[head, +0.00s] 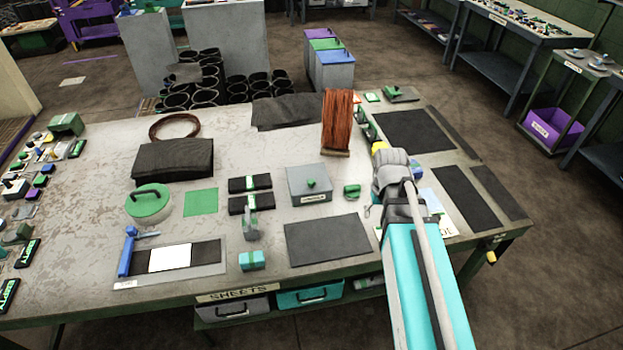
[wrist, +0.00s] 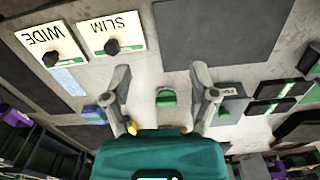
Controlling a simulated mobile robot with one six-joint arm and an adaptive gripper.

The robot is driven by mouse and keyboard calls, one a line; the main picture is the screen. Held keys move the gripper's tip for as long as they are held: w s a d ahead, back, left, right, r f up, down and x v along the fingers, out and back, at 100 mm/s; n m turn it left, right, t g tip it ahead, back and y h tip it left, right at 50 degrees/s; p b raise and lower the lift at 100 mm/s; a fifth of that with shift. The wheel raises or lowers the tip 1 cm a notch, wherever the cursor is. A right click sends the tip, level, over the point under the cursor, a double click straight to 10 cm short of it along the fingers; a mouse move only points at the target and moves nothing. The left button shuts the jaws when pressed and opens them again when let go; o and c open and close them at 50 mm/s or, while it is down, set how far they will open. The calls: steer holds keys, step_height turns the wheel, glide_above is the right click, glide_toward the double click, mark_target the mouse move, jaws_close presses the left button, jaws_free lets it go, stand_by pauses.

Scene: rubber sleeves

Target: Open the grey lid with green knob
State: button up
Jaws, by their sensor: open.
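In the head view my arm is to the right of the box, and the fingertips cannot be made out.
The small green object (head: 352,191) stands just right of the box. A copper-coloured spool (head: 337,120) rises behind it. A dark mat (head: 327,240) lies in front. Black-and-green blocks (head: 250,184) are to the left. In the wrist view, WIDE (wrist: 45,55) and SLIM (wrist: 111,42) plates carry black knobs.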

steer(key=w+a+r+n+p, duration=0.25)
steer(key=w+a+n, duration=0.35)
steer(key=w+a, duration=0.6)
steer(key=r+n+p, duration=0.1)
steer(key=r+n, duration=0.1)
steer(key=n, duration=0.2)
glide_above(312, 181)
steer(key=shift+a+f, duration=0.15)
steer(key=shift+f, duration=0.1)
steer(key=shift+f, duration=0.15)
step_height(312, 181, down, 14)
steer(key=b, duration=1.3)
steer(key=shift+r+b, duration=0.25)
steer(key=shift+b, duration=0.1)
jaws_close()
